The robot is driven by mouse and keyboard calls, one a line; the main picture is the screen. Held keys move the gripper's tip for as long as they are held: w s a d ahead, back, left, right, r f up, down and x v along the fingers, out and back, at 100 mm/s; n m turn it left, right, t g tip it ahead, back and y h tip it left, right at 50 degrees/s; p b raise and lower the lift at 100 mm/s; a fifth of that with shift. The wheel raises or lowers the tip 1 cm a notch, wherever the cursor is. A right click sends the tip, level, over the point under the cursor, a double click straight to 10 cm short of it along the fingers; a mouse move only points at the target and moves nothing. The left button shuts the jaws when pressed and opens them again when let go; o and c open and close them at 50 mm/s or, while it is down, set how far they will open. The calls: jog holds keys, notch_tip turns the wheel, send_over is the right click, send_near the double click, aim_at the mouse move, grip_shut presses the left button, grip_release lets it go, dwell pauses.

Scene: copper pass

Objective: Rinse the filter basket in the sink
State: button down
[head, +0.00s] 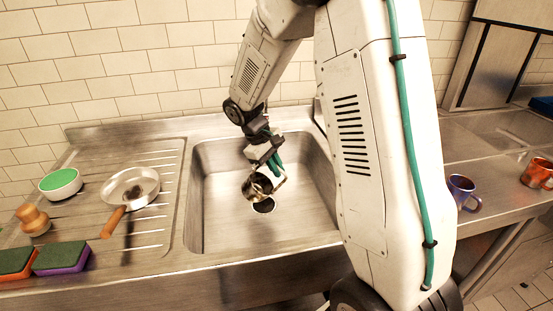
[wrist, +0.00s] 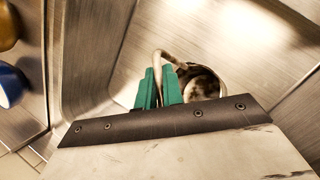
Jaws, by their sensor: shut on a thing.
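The sink (head: 300,220) is a steel basin in the middle of the head view. My gripper (head: 275,166) is over the basin, its green fingers pointing down. It is shut on the filter basket (head: 257,187), a small round metal cup with a loop handle, tilted above the dark round drain (head: 264,205). In the wrist view the green fingertips (wrist: 159,87) close on the handle, and the filter basket (wrist: 203,83) shows dark and pale stains inside. No water is visible. A tap cannot be made out; my arm covers part of the back.
Left on the ribbed drainboard (head: 165,207) are a pan (head: 130,186), a white bowl with green contents (head: 60,183), a wooden tamper-like object (head: 33,220) and two sponges (head: 62,257). A blue mug (head: 462,190) and a copper mug (head: 537,173) stand right on the counter.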

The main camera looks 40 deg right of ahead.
notch_tip(320, 180, down, 7)
jog(key=shift+f, duration=0.2)
dwell(0.5)
jog(key=shift+r, duration=0.15)
dwell(1.6)
notch_tip(320, 180, up, 23)
jog(key=shift+f, duration=0.2)
dwell(1.8)
dwell(2.0)
